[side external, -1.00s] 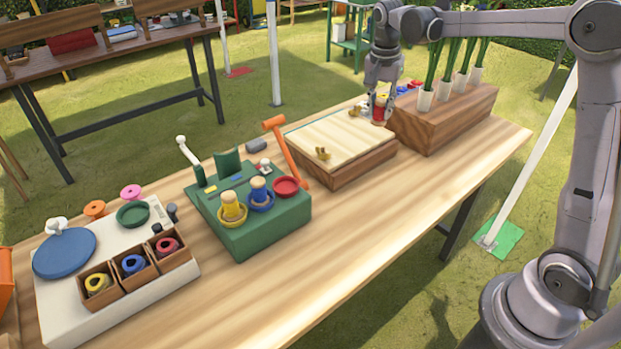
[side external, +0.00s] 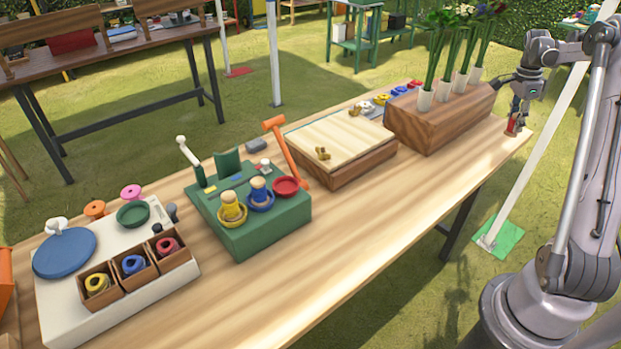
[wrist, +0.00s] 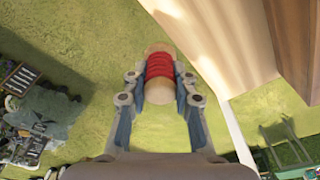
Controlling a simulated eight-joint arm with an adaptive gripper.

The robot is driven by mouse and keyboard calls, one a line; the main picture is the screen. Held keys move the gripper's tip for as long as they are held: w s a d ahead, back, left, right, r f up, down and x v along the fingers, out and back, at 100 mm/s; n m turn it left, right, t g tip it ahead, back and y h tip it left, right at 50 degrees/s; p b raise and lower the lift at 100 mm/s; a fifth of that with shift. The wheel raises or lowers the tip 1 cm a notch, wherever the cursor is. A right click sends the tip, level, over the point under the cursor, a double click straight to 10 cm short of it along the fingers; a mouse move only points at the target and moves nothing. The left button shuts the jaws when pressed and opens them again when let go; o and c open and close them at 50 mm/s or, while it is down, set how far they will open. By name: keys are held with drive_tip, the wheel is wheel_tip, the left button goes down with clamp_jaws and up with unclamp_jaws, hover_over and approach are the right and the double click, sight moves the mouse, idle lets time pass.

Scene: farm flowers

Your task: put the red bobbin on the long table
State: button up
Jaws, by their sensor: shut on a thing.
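The red bobbin (wrist: 160,66), wound red with pale wooden ends, is between the fingers of my gripper (wrist: 160,88) in the wrist view. My gripper (side external: 516,118) is shut on it. In the side view the red bobbin (side external: 511,127) shows at the right end of the long wooden table (side external: 400,225), beside the flower block. In the wrist view grass lies behind the bobbin and the table edge (wrist: 230,60) is to its right. I cannot tell the bobbin's exact height relative to the tabletop.
The wooden flower block (side external: 445,115) with several white-based stems is left of my gripper. A pale board on a wooden box (side external: 340,145), a green stand (side external: 255,228) with bobbins and a white tray (side external: 70,315) stand further left. The front strip of the table is clear.

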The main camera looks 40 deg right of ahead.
drive_tip(key=shift+m, duration=0.3)
drive_tip(key=w+f, duration=0.2)
drive_tip(key=w, duration=0.1)
drive_tip(key=w+f, duration=0.5)
drive_tip(key=w, duration=0.1)
drive_tip(key=shift+w+d+f, duration=0.15)
drive_tip(key=shift+w, duration=0.05)
drive_tip(key=shift+f, duration=2.05)
drive_tip(key=shift+f, duration=0.1)
drive_tip(key=o, duration=1)
